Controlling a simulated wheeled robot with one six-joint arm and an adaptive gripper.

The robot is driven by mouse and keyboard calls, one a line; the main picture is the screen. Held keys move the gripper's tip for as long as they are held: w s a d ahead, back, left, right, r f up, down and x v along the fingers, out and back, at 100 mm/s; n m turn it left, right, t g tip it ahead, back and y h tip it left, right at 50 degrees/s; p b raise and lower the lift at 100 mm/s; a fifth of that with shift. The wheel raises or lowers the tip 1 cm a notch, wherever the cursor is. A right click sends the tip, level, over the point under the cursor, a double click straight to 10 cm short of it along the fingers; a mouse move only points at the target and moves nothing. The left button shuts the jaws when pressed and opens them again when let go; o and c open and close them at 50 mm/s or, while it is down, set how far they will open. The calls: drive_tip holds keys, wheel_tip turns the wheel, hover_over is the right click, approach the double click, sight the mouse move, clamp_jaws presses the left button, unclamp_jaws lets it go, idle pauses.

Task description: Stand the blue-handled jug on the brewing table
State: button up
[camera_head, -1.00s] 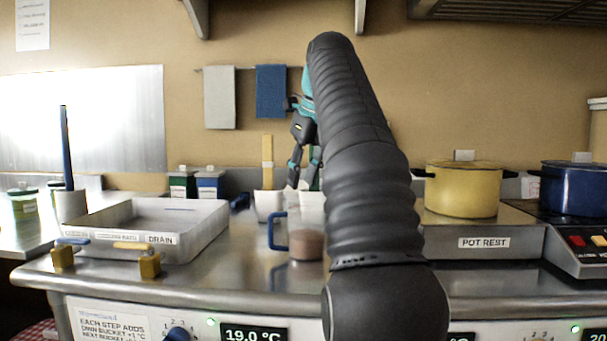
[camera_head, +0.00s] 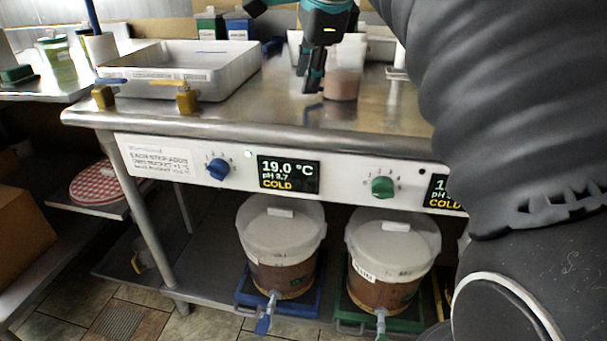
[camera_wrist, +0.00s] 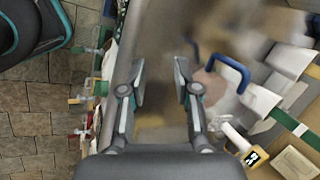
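The jug (camera_head: 342,86), clear with brown contents, stands upright on the steel brewing table (camera_head: 240,112) in the head view. My gripper (camera_head: 311,88) points down just left of it and in front, covering the side where the handle was seen. In the wrist view the blue handle (camera_wrist: 232,68) and brown contents (camera_wrist: 210,92) lie right of the fingers. My gripper (camera_wrist: 158,72) is open there, its fingers apart with nothing between them. I cannot tell whether a finger touches the jug.
Lidded buckets (camera_head: 280,240) stand on the shelf below. Bare steel lies between tray and jug. My arm covers the right side.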

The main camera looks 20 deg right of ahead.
drive_tip(key=s+a+f+n, duration=0.3)
drive_tip(key=s+f+n, duration=0.5)
drive_tip(key=f, duration=0.5)
drive_tip(key=s+a+f+n, duration=0.4)
drive_tip(key=s+f+n, duration=0.4)
drive_tip(key=f+n, duration=0.3)
drive_tip(key=shift+f+n+t, duration=0.3)
drive_tip(key=shift+f, duration=0.65)
drive_tip(key=shift+a, duration=0.1)
